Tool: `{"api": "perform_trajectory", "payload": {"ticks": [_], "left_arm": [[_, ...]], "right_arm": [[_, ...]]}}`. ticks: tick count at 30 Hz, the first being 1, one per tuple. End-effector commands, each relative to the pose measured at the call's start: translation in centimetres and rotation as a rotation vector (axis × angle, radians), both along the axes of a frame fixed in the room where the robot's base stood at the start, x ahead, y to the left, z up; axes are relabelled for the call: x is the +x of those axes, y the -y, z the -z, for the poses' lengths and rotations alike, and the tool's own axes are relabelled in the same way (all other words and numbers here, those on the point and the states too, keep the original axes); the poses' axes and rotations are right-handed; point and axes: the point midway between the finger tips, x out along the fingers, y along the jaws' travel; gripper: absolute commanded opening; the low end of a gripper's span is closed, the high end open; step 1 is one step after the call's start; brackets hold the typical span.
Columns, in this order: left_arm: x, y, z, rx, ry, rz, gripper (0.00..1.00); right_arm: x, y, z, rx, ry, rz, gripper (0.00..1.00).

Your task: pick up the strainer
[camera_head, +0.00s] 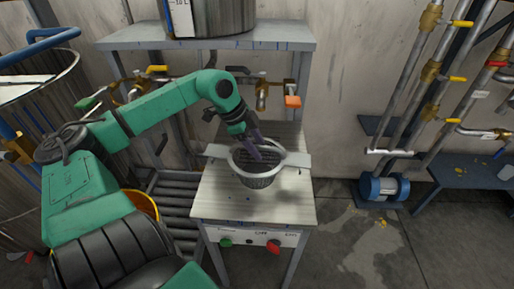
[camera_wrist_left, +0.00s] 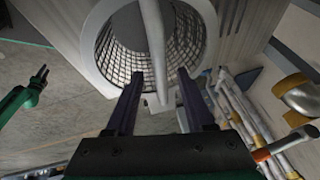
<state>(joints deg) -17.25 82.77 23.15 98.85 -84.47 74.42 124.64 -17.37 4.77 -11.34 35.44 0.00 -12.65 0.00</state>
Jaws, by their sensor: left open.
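The strainer (camera_head: 257,181) is a grey mesh basket with a pale rim, standing upright in a holder with flat side plates on a small bench. In the left wrist view the strainer (camera_wrist_left: 107,58) shows its round mouth, mesh wall and a pale bar across it. My left gripper (camera_head: 259,152) reaches down over the mouth from the far left. It is open, and in the wrist view its two dark fingers (camera_wrist_left: 159,77) stand on either side of the bar, with gaps visible. My right gripper (camera_wrist_left: 39,76) shows small at the left of that view, away from the strainer.
The bench (camera_head: 228,207) has a green and a red knob (camera_head: 273,246) on its front. Behind it a shelf (camera_head: 270,34) carries a large metal vessel (camera_head: 222,18), with valves below. A blue pump (camera_head: 384,188) stands on the floor at right. Open floor lies between.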

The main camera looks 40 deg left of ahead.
Motion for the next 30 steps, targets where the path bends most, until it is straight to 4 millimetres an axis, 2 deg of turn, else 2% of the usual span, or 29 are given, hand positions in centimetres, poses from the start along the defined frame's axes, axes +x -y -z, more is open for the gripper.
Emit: {"api": "perform_trajectory", "payload": {"ticks": [3,6,13,17,18,30], "left_arm": [[0.7,0.2,2.4,0.008,-0.009,0.002,0.54],[1.2,0.5,3.7,0.004,-0.007,0.001,0.54],[1.5,0.7,3.7,0.000,-0.001,-0.001,0.54],[1.4,0.7,3.7,0.001,-0.001,0.000,0.04],[1.4,0.7,3.7,0.001,-0.001,0.000,0.00],[1.4,0.7,3.7,0.000,0.000,0.000,0.00]], "right_arm": [[0.3,0.0,-0.1,0.001,0.004,0.000,0.39],[0.3,-0.1,0.4,0.002,0.006,0.000,0.39],[0.4,-0.4,0.4,0.006,0.007,0.000,0.39],[0.4,-0.5,0.4,0.007,0.007,-0.001,0.39],[0.4,-0.5,0.4,0.007,0.007,-0.001,0.39],[0.4,-0.5,0.4,0.006,0.007,-0.002,0.39]]}}
